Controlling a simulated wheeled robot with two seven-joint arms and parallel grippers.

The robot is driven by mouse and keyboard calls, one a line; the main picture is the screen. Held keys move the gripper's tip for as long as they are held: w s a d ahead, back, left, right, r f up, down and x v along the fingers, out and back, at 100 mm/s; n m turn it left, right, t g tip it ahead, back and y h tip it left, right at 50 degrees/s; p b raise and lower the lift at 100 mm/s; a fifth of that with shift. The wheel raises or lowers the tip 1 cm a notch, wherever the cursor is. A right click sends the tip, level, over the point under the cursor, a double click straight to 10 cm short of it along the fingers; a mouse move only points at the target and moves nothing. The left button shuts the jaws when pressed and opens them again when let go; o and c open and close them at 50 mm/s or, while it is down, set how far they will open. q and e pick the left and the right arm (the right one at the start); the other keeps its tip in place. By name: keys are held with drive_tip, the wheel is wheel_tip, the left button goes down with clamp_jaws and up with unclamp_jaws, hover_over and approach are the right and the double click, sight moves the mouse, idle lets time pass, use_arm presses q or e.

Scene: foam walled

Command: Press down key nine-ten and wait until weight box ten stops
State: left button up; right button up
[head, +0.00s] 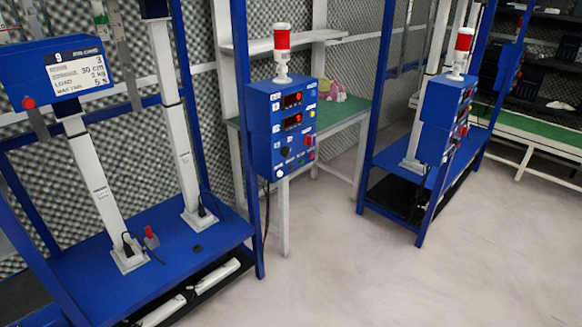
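A blue control box (281,127) with two red-digit displays, several small knobs and buttons, and a red-and-white lamp (282,50) on top is mounted on the near blue frame, mid-picture. Its key labels are too small to read, so I cannot tell which is key nine-ten. A blue box (62,73) at upper left carries a white label panel headed 9 and a red button (28,102). I cannot make out a weight box marked ten. Neither of my grippers is in view.
A second blue frame with a control box (446,112) and lamp stands to the right. A green-topped table (338,118) with a pink toy (331,90) is behind the near control box. White columns stand on a blue base (165,262) at left. Pale floor (420,280) is clear at front right.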

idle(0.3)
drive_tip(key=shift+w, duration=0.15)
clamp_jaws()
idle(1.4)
